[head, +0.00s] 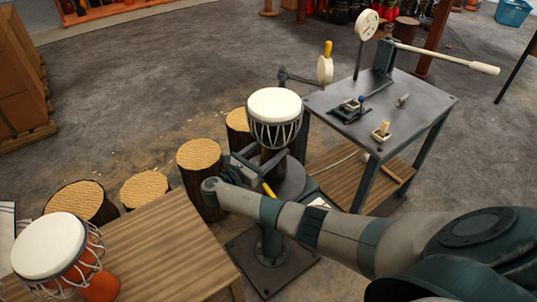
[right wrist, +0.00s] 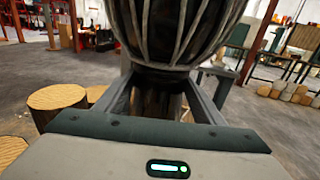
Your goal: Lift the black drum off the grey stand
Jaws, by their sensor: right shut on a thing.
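The black drum (head: 275,133) has a white head and white cords, and stands upright over the round top of the grey stand (head: 292,181). In the right wrist view its corded bowl (right wrist: 180,30) fills the upper middle. My right gripper (head: 266,161) is shut on the drum's narrow dark stem, just below the bowl. In the right wrist view one finger lies on each side of the stem. The drum's foot is largely hidden by my gripper, so I cannot tell whether it touches the stand. My left gripper is not in view.
A grey metal workbench (head: 425,93) with a long white-handled lever stands close at the right. Several log stools (head: 200,155) stand left of the stand. An orange drum (head: 100,287) sits on a wooden table (head: 165,245) at lower left. Open floor lies behind.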

